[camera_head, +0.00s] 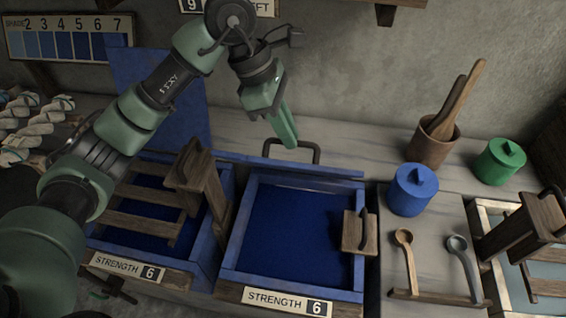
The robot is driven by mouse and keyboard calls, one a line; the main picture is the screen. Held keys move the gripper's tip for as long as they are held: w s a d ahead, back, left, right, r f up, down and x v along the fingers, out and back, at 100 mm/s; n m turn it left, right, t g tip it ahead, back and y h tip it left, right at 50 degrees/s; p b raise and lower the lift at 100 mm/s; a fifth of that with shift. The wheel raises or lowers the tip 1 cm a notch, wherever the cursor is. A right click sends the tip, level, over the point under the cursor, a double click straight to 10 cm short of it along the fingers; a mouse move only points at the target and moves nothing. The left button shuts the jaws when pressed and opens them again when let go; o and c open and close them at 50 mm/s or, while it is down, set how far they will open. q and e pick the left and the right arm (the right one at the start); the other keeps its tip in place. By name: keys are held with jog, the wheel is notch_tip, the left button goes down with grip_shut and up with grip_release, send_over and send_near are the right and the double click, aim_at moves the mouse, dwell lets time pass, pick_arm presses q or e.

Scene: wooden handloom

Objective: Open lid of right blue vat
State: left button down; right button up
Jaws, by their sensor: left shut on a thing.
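The right blue vat (229,250) stands at the centre with its top open, and dark blue liquid (290,230) shows inside. Its blue lid (335,171) is raised at the back rim and shows nearly edge-on as a thin strip. A dark bar handle (317,153) sticks out behind that strip. My left gripper (289,142) reaches down from above with its green fingers shut on the handle. The fingers cover part of the bar, so the exact contact is hidden. My right gripper is not in view.
The left blue vat (220,222) has its lid (160,85) upright and a wooden rack (140,222) inside. A wooden block (350,232) sits on the right vat's right rim.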

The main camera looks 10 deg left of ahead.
pick_arm(q)
jog(key=w+r, duration=0.2)
jog(key=w, duration=0.7)
jog(key=shift+w, duration=0.2)
jog(key=shift+a, duration=0.1)
jog(key=c, duration=1.5)
grip_release()
jog(key=shift+w+f, duration=0.1)
jog(key=shift+o, duration=0.2)
jog(key=v, duration=0.7)
jog(key=shift+w+r+b, duration=0.3)
jog(key=shift+r+b, duration=0.1)
jog(key=shift+c, duration=0.3)
